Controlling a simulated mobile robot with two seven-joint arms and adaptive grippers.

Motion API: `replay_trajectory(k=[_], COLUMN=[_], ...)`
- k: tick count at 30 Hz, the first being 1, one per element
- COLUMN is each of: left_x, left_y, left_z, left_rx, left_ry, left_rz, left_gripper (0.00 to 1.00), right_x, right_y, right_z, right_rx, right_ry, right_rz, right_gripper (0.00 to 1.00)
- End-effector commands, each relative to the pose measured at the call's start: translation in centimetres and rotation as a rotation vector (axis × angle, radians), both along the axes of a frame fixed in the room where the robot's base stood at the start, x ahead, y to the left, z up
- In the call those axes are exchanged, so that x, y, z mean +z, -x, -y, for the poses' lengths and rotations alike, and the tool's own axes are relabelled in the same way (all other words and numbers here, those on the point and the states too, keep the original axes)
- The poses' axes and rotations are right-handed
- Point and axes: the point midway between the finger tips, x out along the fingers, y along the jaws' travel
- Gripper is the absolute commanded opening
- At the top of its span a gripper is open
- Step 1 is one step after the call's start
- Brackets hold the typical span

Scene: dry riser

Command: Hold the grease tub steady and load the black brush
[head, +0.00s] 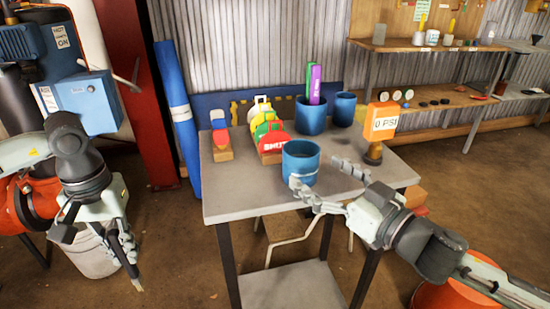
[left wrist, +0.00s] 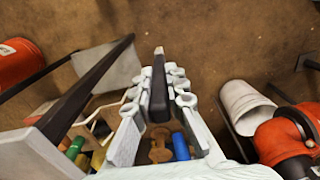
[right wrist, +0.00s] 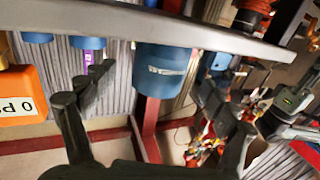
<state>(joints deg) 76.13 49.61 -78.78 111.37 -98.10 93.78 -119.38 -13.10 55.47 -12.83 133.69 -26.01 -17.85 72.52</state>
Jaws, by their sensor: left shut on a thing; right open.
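A blue tub (head: 300,163) stands upright near the front edge of the grey table; I take it for the grease tub. It also shows in the right wrist view (right wrist: 165,72), with a pale label on its side. My right gripper (head: 328,184) is open at the tub's right side, its fingers pointing toward it; I cannot tell whether they touch it. My left gripper (head: 126,246) is shut on the black brush (left wrist: 159,95), left of the table and below its top. The brush hangs tilted, with its pale tip (head: 138,285) pointing down.
Two more blue tubs stand behind, one (head: 311,118) holding green and purple items. An orange 0 PSI block (head: 383,122) stands right of the tub, and coloured tags (head: 268,134) stand left. A pale bucket (head: 92,255) stands beside my left gripper. The table's left front (head: 235,202) is clear.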

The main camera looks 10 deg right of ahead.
Motion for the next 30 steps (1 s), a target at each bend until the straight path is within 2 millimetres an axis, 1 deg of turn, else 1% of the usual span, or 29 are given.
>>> replay_trajectory(k=[1, 6, 12, 15, 24, 30], left_x=[0.4, 0.9, 1.3, 1.4, 1.3, 1.3], left_y=[0.0, 0.0, 0.0, 0.0, 0.0, 0.0], left_z=[0.0, 0.0, 0.0, 0.0, 0.0, 0.0], left_rx=[0.000, 0.000, 0.000, 0.000, 0.000, 0.000], left_ry=[0.000, 0.000, 0.000, 0.000, 0.000, 0.000], left_rz=[0.000, 0.000, 0.000, 0.000, 0.000, 0.000], left_gripper=[0.00, 0.00, 0.00, 0.00, 0.00, 0.00], right_x=[0.3, 0.3, 0.1, 0.0, -0.1, 0.0], right_y=[-0.8, -2.8, -4.4, -4.7, -4.8, -4.8], right_z=[-0.3, -1.2, -1.9, -2.1, -2.2, -2.2], right_rx=[-0.002, -0.002, -0.002, -0.002, -0.001, -0.001], right_ry=[-0.002, 0.000, -0.001, 0.000, 0.000, 0.000], right_rz=[0.004, 0.003, 0.000, 0.000, -0.001, -0.001], right_gripper=[0.86, 0.86, 0.86, 0.86, 0.86, 0.61])
